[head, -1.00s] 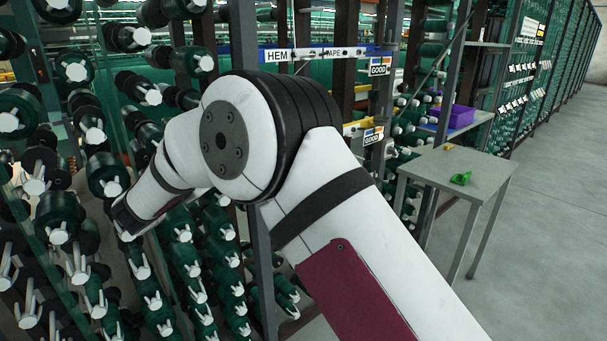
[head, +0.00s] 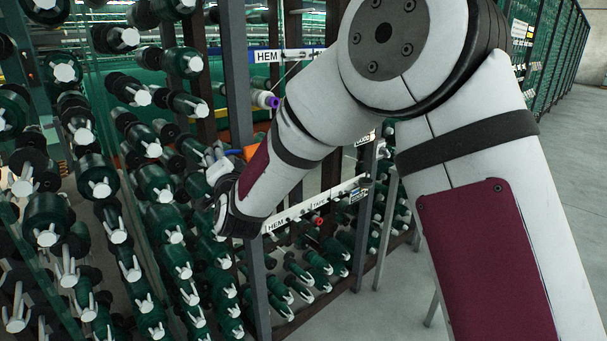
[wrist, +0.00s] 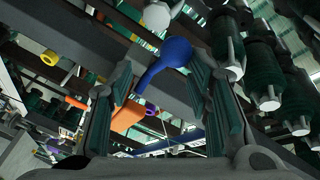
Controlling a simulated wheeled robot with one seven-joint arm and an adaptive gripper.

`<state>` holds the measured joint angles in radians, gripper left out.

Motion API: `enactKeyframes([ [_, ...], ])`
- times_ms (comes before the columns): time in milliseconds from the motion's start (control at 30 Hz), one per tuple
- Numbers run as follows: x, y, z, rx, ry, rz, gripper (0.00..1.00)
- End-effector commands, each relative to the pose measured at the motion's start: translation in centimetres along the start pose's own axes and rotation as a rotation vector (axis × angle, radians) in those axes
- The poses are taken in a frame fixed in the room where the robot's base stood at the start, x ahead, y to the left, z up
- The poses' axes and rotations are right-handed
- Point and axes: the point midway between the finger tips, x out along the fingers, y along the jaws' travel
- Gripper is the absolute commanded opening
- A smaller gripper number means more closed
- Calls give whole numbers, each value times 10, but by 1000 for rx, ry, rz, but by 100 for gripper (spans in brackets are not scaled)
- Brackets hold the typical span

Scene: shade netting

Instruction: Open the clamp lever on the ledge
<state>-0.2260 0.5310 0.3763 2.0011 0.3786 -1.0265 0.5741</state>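In the wrist view a blue handle (wrist: 166,58) with a rounded end shows between and beyond the fingertips, and looks like the clamp lever. It slants from upper right to lower left, and I cannot tell whether a finger touches it. An orange piece (wrist: 126,117) lies behind the left finger. My gripper (wrist: 160,75) is open, with a wide gap between its dark ribbed fingers. In the head view the orange piece (head: 250,152) shows just beyond my wrist, by the rack post. The fingers are largely hidden there.
Racks of green bobbins (head: 160,185) with pale forked ends crowd close on the left of my arm. A dark upright post (head: 240,75) and a white "HEM TAPE" rail (head: 315,205) stand beside my wrist. A purple-ended spool (head: 265,99) is behind. Clear floor (head: 565,165) lies right.

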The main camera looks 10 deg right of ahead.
Motion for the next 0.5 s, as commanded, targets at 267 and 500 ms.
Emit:
enactKeyframes([
  [267,-2,8,-10,0,-111,-70,43],
  [500,-33,10,-13,-1,-145,-93,43],
])
